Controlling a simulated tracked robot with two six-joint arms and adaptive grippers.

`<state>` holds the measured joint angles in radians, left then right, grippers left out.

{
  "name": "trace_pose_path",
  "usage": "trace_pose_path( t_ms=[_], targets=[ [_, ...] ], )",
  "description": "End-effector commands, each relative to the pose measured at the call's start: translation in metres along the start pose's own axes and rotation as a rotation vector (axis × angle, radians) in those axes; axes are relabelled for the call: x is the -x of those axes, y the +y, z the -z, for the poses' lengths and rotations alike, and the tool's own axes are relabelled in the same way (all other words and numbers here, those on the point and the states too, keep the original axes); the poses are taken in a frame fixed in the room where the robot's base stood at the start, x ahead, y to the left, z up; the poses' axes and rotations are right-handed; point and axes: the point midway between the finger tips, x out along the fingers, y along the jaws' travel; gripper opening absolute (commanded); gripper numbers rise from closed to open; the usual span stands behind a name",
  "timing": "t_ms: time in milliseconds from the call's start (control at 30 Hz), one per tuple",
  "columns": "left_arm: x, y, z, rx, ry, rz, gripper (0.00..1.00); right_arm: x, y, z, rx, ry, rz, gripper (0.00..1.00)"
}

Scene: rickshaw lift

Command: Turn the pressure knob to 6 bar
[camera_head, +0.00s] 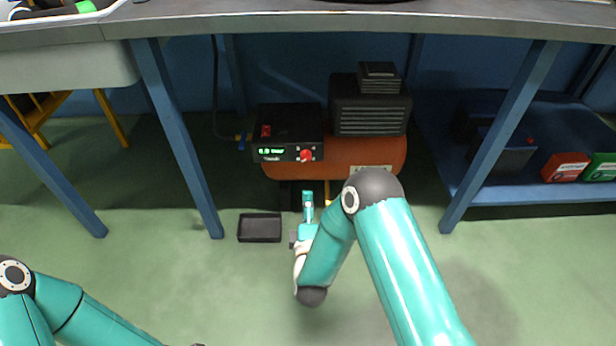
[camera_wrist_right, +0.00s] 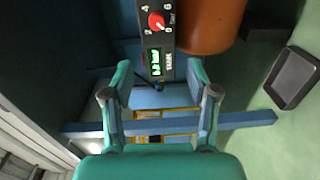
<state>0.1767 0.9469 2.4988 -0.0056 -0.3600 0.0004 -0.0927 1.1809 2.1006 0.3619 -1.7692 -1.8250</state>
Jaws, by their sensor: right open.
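The red pressure knob (camera_head: 306,156) sits on the front of a black control box (camera_head: 290,121) under the workbench. It also shows in the right wrist view (camera_wrist_right: 156,21), with a white mark and numbers around it. A lit green display (camera_head: 271,152) is left of the knob; its digits are too small to read surely. My right gripper (camera_head: 307,197) is below and in front of the box, apart from the knob. In the right wrist view its fingers (camera_wrist_right: 159,76) are spread and empty, with the panel beyond them. My left gripper is out of view; only its arm shows at lower left.
An orange tank (camera_head: 375,156) with a dark motor block (camera_head: 368,105) stands beside the box. The workbench top (camera_head: 300,22) overhangs it, with blue legs (camera_head: 180,140) on both sides. A black tray (camera_head: 260,228) lies on the floor. A blue shelf (camera_head: 540,192) is at right.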

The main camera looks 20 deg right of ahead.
Motion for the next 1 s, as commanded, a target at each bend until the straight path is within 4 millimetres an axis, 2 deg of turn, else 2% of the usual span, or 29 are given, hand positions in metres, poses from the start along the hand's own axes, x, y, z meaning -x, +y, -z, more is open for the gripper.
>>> trace_pose_path(
  t_ms=[33,267,367,800,1000],
  targets=[
    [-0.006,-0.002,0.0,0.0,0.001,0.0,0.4,-0.001,-0.004,0.0,0.018,-0.004,-0.015,0.59],
    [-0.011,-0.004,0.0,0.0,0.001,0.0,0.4,-0.019,-0.001,-0.001,0.034,-0.012,-0.031,0.59],
    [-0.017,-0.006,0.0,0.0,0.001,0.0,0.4,-0.035,-0.001,-0.001,0.033,-0.012,-0.032,0.59],
    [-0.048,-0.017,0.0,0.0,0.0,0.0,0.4,-0.129,0.0,-0.002,0.032,-0.012,-0.03,0.59],
    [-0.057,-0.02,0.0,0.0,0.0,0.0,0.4,-0.157,0.002,-0.002,0.033,-0.01,-0.028,0.59]
  ],
)
